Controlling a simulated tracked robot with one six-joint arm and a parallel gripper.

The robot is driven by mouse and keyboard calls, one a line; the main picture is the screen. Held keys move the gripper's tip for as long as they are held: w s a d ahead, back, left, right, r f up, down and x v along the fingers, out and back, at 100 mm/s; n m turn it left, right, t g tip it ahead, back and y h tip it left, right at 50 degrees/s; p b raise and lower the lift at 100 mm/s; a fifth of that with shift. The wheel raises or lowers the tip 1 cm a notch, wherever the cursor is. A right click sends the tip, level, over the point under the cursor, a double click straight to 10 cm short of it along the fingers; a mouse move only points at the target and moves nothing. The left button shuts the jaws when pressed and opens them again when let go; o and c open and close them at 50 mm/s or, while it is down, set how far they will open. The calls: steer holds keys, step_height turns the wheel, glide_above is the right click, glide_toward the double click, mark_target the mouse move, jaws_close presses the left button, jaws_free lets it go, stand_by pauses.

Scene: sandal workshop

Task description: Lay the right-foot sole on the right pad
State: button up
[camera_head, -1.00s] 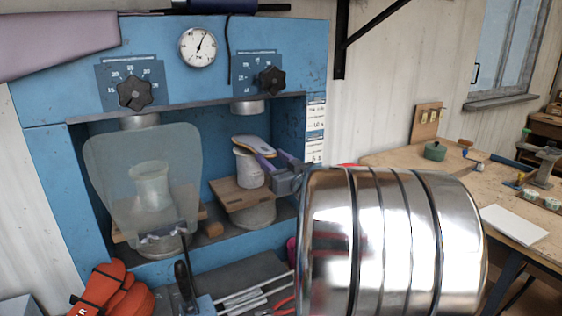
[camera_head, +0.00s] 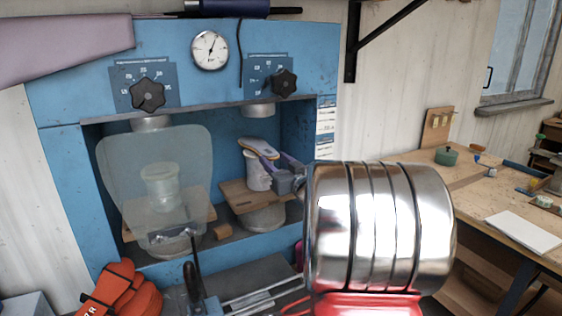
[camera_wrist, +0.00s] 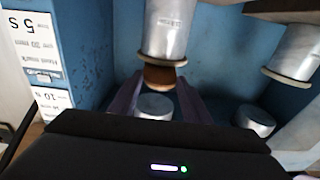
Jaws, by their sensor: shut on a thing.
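The right-foot sole (camera_head: 256,147) is pale with a blue and tan edge. In the head view it lies across the top of the right pad (camera_head: 257,176), a white cylinder on a wooden board. My gripper (camera_head: 279,158) is shut on the sole from the right. In the wrist view, which is upside down, my fingers (camera_wrist: 157,98) flank the brown end of the sole (camera_wrist: 160,77), against the rim of the right pad (camera_wrist: 168,30). I cannot tell whether the sole fully touches the pad.
The blue press (camera_head: 62,170) surrounds the pads. A clear shield (camera_head: 150,150) covers the left pad (camera_head: 161,187). A metal ram (camera_head: 258,110) hangs above the right pad. A workbench (camera_head: 475,200) stands at the right.

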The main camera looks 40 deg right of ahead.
steer(key=shift+f, duration=0.1)
stand_by(0.4)
steer(key=o, duration=1.1)
steer(key=shift+o, duration=0.2)
steer(key=shift+s, duration=0.15)
steer(key=shift+v, duration=2.15)
steer(key=shift+s+a, duration=0.1)
steer(key=shift+s, duration=0.25)
steer(key=shift+s, duration=0.35)
steer(key=shift+s+a, duration=0.2)
steer(key=shift+s, duration=0.1)
